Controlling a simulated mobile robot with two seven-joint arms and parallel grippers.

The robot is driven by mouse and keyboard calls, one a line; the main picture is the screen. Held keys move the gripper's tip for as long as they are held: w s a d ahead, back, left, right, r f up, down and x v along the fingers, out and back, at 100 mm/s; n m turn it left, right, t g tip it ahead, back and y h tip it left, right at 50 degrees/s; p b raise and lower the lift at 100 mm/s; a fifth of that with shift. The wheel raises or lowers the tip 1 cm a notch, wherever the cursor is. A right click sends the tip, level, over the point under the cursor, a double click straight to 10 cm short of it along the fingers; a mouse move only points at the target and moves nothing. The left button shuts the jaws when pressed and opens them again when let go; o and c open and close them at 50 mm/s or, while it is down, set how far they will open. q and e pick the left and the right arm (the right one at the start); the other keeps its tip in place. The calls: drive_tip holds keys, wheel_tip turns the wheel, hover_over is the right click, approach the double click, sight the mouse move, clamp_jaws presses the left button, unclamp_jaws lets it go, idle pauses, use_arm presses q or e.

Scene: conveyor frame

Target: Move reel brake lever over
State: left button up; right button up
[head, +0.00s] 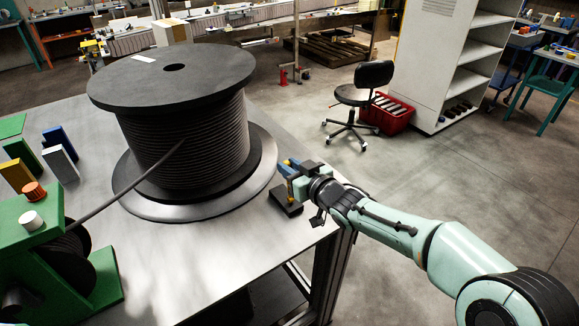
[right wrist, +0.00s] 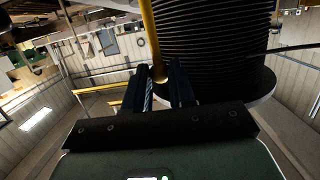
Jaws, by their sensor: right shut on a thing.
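The brake lever is a yellow bar (head: 291,190) rising from a dark base block (head: 287,206) at the right edge of the metal table, beside the big cable reel. My right gripper (head: 296,172) reaches in from the right and is shut on the lever, near its upper part. In the right wrist view the yellow lever (right wrist: 150,40) runs down to between the two dark fingers (right wrist: 168,86). The fingers hide part of it. The cable reel (head: 185,135) stands on a round grey turntable plate; it also shows behind the fingers in the right wrist view (right wrist: 212,45). My left gripper is not in view.
A green machine (head: 40,255) at the left of the table (head: 180,260) takes a cable from the reel. Several coloured blocks (head: 60,163) stand behind it. A black chair (head: 360,95) and red crate (head: 388,114) are on the floor beyond.

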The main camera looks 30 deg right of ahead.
drive_tip(key=v, duration=0.3)
drive_tip(key=shift+f, duration=0.3)
drive_tip(key=shift+s, duration=0.1)
drive_tip(key=shift+s+d+f, duration=0.1)
drive_tip(key=shift+s+f, duration=0.05)
drive_tip(key=shift+s, duration=0.6)
drive_tip(key=shift+s+d+f, duration=0.1)
drive_tip(key=shift+s+f, duration=0.1)
drive_tip(key=shift+s, duration=0.55)
